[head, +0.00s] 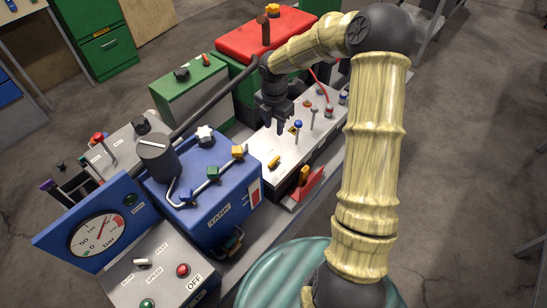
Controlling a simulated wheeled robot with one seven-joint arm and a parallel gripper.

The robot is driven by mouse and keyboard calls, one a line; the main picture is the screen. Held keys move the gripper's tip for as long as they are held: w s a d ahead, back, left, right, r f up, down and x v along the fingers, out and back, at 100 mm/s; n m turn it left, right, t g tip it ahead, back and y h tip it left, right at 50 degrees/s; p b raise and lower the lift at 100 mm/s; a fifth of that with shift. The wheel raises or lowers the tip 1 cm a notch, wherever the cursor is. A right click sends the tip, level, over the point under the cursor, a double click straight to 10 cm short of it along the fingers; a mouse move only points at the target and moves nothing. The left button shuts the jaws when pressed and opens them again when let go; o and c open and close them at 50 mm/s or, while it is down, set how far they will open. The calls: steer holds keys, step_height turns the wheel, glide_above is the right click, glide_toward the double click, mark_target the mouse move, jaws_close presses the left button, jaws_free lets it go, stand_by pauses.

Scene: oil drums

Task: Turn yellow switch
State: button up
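A small yellow switch (274,162) sits on the white panel (262,178), near its front left end. I cannot tell for sure which of these is the task's switch. My dark gripper (277,126) points down over the white panel, behind the first yellow switch and apart from it. Its fingertips are small and dark against the panel, so I cannot tell how far they are apart. It seems to hold nothing.
A blue tank box (215,215) with valves and a dark pipe stands left of the panel. A green box (190,92) and a red-topped box (262,35) stand behind. Several upright levers, one blue-tipped (298,124), rise right of my gripper. A teal drum (285,270) is in front.

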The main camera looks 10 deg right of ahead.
mark_target(274, 160)
step_height(274, 160, down, 17)
steer(key=p, duration=0.2)
steer(key=shift+p, duration=0.4)
jaws_close()
